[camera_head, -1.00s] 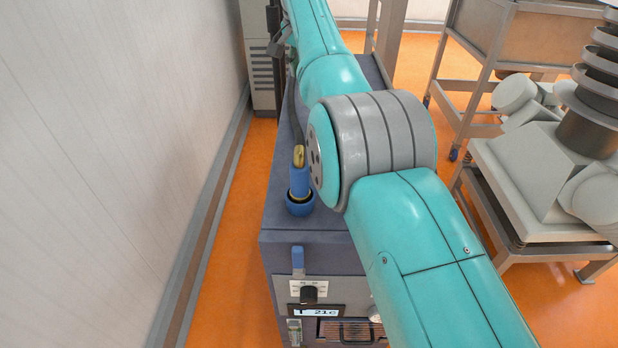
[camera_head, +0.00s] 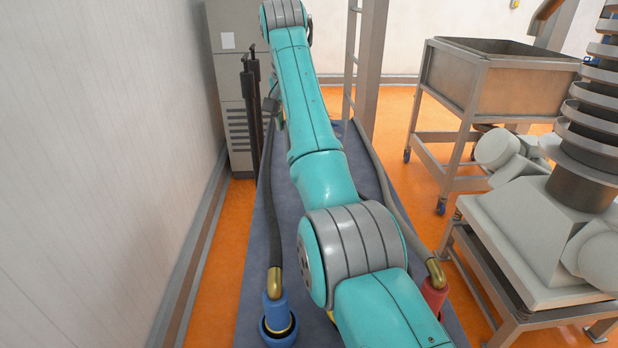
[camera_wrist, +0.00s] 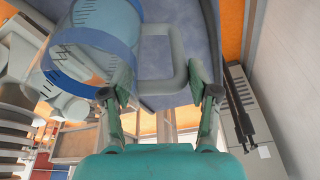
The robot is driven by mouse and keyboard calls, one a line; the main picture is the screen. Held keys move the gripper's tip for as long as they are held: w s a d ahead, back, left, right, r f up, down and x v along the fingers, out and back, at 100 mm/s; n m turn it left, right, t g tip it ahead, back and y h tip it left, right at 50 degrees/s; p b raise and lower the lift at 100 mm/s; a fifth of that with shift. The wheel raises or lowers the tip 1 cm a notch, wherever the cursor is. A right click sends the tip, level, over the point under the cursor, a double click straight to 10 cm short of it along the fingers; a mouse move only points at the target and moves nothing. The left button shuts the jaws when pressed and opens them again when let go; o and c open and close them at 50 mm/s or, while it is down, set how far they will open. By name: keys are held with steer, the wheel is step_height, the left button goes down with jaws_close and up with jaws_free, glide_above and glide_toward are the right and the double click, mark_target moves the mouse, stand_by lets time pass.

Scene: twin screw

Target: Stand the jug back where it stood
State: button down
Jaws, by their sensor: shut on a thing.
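The jug (camera_wrist: 95,45) is in the upper left of the wrist view. It is clear, with dark scale marks, blue bands and a grey loop handle (camera_wrist: 178,55). My gripper (camera_wrist: 160,92) is shut on the handle, with a finger at each side of it. The jug looks tilted in this view, and I cannot tell whether it touches a surface. In the head view my arm stretches away over the long dark blue machine top (camera_head: 255,235); the jug and gripper cannot be made out there.
A blue hose fitting (camera_head: 278,315) and a red one (camera_head: 434,290) stand on the machine top, with hoses running back. A wall (camera_head: 90,180) is close on the left. A grey cabinet (camera_head: 232,100) stands behind. A wheeled bin (camera_head: 490,75) and a coil-topped machine (camera_head: 540,230) are right.

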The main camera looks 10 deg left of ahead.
steer(key=shift+a+f, duration=0.1)
steer(key=shift+f, duration=4.35)
steer(key=shift+c, duration=1.4)
jaws_free()
